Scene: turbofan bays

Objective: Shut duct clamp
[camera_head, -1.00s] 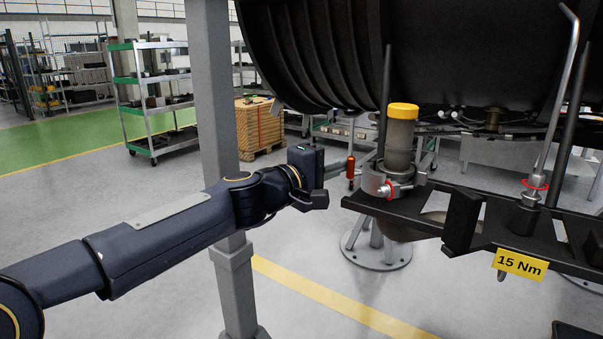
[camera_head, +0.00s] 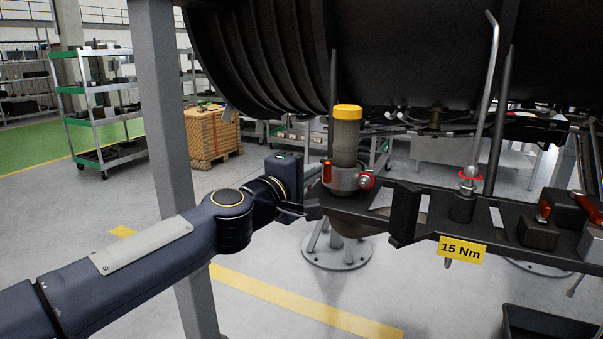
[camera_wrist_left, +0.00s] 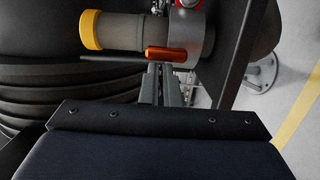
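The duct clamp (camera_head: 343,180) is a grey metal ring around an upright duct stub (camera_head: 346,143) with a yellow cap. Its orange-red lever (camera_head: 327,172) lies close against the left side of the ring. In the left wrist view the lever (camera_wrist_left: 166,54) lies across, just ahead of my left gripper (camera_wrist_left: 161,72). The fingers look together, with their tips at or touching the lever's outer face rather than around it. In the head view my left gripper (camera_head: 314,178) reaches in from the left. My right gripper is not in view.
A dark bracket rail (camera_head: 410,212) carries the stub and a yellow "15 Nm" tag (camera_head: 460,250). A bent rod (camera_head: 487,90) rises from a red-ringed fitting (camera_head: 469,176). Dark blocks (camera_head: 540,228) sit at right. A grey post (camera_head: 170,120) stands behind my left arm.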

